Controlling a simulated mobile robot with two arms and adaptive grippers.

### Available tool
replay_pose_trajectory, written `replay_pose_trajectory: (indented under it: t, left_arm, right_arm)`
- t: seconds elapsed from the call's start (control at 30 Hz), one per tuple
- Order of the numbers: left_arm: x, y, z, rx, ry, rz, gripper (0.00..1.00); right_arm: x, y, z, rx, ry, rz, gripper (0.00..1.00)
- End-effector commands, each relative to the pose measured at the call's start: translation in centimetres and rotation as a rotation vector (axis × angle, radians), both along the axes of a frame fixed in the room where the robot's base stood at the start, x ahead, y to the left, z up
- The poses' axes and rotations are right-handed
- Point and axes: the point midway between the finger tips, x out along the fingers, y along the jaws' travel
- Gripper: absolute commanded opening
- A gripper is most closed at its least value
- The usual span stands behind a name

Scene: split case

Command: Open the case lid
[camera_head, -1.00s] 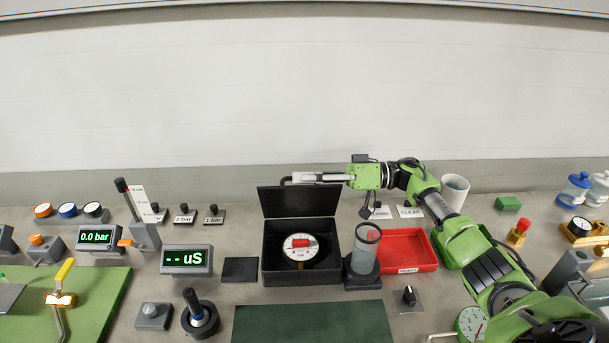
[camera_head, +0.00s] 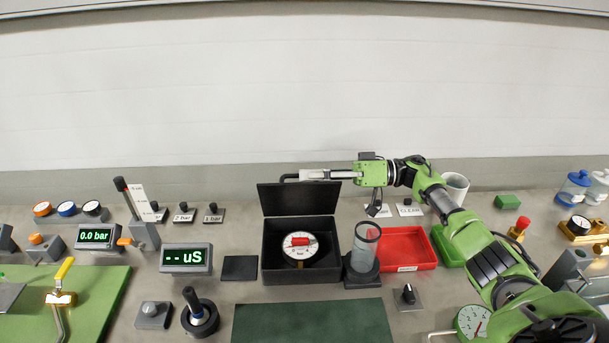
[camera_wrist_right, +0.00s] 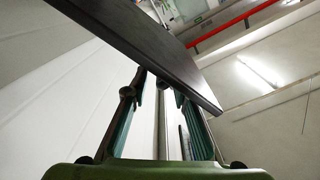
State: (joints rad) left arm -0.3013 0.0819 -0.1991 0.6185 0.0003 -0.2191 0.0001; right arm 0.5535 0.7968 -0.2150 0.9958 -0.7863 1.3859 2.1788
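The black case (camera_head: 265,272) stands open on the bench. Its lid (camera_head: 298,198) stands raised at the back edge. A round white gauge with a red part (camera_head: 300,245) lies inside. My right gripper (camera_head: 288,179) reaches in from the right along the lid's top edge. In the right wrist view its fingers (camera_wrist_right: 160,88) are spread apart, and the dark lid panel (camera_wrist_right: 150,48) crosses at the tips. It seems to touch them, but I cannot tell for sure. My left gripper is out of view.
A clear cylinder on a black base (camera_head: 363,250) and a red tray (camera_head: 425,258) stand right of the case. A black pad (camera_head: 239,268) lies to its left, and a dark green mat (camera_head: 312,325) in front. A wall stands behind the bench.

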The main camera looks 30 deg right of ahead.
Motion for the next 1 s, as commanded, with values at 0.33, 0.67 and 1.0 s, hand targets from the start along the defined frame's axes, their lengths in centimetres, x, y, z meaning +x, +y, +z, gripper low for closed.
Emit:
replay_pose_trajectory:
  t: [0.33, 0.67, 1.0]
  left_arm:
    - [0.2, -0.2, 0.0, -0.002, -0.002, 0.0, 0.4]
    - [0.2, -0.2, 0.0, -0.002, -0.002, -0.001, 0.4]
    - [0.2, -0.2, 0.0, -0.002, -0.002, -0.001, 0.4]
  right_arm:
    - [-3.1, -6.8, -0.1, -0.001, 0.004, -0.005, 0.25]
    - [-4.3, -9.3, -0.2, 0.0, 0.001, -0.001, 0.25]
    - [-4.4, -9.3, -0.2, 0.0, 0.002, -0.001, 0.25]
